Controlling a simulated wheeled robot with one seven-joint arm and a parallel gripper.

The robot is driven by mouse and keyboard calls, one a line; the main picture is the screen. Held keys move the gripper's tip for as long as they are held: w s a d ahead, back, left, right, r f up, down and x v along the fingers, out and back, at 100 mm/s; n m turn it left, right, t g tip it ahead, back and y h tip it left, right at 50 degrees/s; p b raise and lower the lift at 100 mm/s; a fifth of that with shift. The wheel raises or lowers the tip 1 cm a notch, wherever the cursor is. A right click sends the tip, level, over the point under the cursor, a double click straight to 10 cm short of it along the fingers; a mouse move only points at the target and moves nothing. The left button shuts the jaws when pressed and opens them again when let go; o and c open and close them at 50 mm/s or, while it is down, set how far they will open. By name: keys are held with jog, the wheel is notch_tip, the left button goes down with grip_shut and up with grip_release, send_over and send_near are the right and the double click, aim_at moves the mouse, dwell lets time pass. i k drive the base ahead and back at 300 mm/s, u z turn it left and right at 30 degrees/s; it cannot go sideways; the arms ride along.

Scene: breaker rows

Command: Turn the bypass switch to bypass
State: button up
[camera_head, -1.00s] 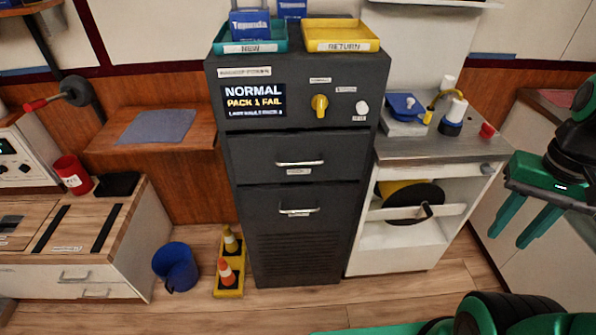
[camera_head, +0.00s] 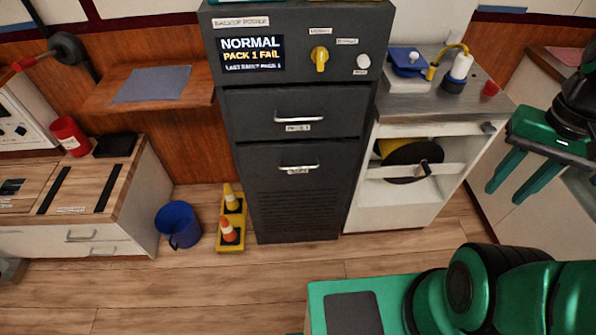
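The yellow bypass switch (camera_head: 320,58) is a rotary knob on the upper front panel of the dark grey cabinet (camera_head: 298,215). Its handle looks roughly upright, and small labels sit above it, too small to read surely. The display (camera_head: 252,58) to its left reads "NORMAL" and "PACK 1 FAIL". A white round button (camera_head: 363,62) is right of the knob. My gripper (camera_head: 512,182) is at the right edge, green, with its two fingers apart and nothing between them. It is well away from the knob, in front of the white side counter.
Two drawers with handles, upper (camera_head: 299,118) and lower (camera_head: 299,168), are closed below the panel. A metal-topped cart (camera_head: 430,101) stands right of the cabinet. A blue bucket (camera_head: 178,226) and small cones on a yellow tray (camera_head: 231,246) stand on the floor to the left. Floor before the cabinet is clear.

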aim_at(319, 55)
jog(key=z, duration=1.15)
jog(key=k, duration=1.1)
jog(key=u, duration=1.2)
jog(key=i, duration=1)
jog(key=z, duration=0.05)
